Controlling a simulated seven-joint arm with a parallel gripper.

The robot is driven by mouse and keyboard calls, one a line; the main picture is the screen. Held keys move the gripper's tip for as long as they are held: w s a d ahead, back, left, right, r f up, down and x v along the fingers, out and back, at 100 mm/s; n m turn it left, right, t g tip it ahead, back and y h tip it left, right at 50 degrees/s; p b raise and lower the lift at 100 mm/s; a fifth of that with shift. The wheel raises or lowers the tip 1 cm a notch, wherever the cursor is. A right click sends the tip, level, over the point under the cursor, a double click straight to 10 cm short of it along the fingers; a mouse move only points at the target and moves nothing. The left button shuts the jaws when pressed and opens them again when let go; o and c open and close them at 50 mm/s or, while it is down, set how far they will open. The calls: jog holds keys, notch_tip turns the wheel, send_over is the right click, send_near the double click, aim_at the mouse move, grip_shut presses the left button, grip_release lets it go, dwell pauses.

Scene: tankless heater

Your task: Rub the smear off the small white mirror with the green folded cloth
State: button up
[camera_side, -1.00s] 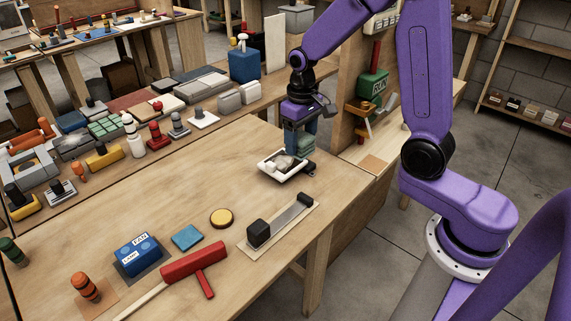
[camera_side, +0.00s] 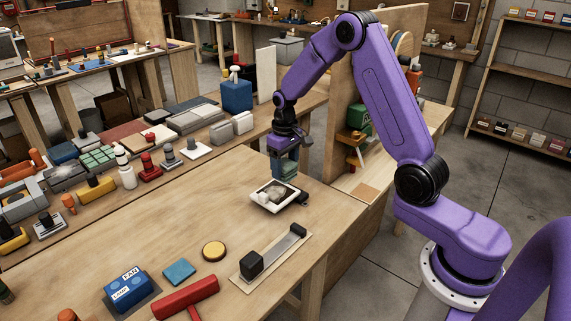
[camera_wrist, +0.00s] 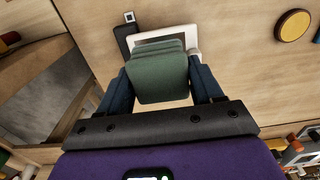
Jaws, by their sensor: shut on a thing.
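The small white-framed mirror (camera_side: 262,203) lies on the wooden bench near its right edge. A pale grey-brown patch shows on its face; I cannot tell smear from reflection. My gripper (camera_side: 285,168) points down over the mirror's far side, shut on the green folded cloth (camera_side: 288,171). In the wrist view the cloth (camera_wrist: 160,78) sits between my two blue fingers and covers most of the mirror; part of the white frame (camera_wrist: 163,35) shows beyond it. I cannot tell whether the cloth touches the glass.
A dark block (camera_wrist: 124,40) lies beside the mirror. A black block on a grey strip (camera_side: 251,262), a yellow disc (camera_side: 214,250), a blue square (camera_side: 179,272) and a red-headed mallet (camera_side: 186,298) lie nearer on the bench. The bench left of the mirror is clear.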

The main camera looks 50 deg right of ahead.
jog(key=shift+s+f, duration=0.1)
jog(key=shift+f, duration=3.35)
jog(key=shift+w+f, duration=0.15)
jog(key=shift+w, duration=0.55)
jog(key=shift+c, duration=0.6)
jog(key=shift+w+f, duration=0.15)
jog(key=shift+w, duration=3)
jog(key=shift+s, duration=3.85)
jog(key=shift+w, duration=3.9)
jog(key=shift+s, duration=3.9)
jog(key=shift+w+r, duration=0.1)
jog(key=shift+r, duration=3.95)
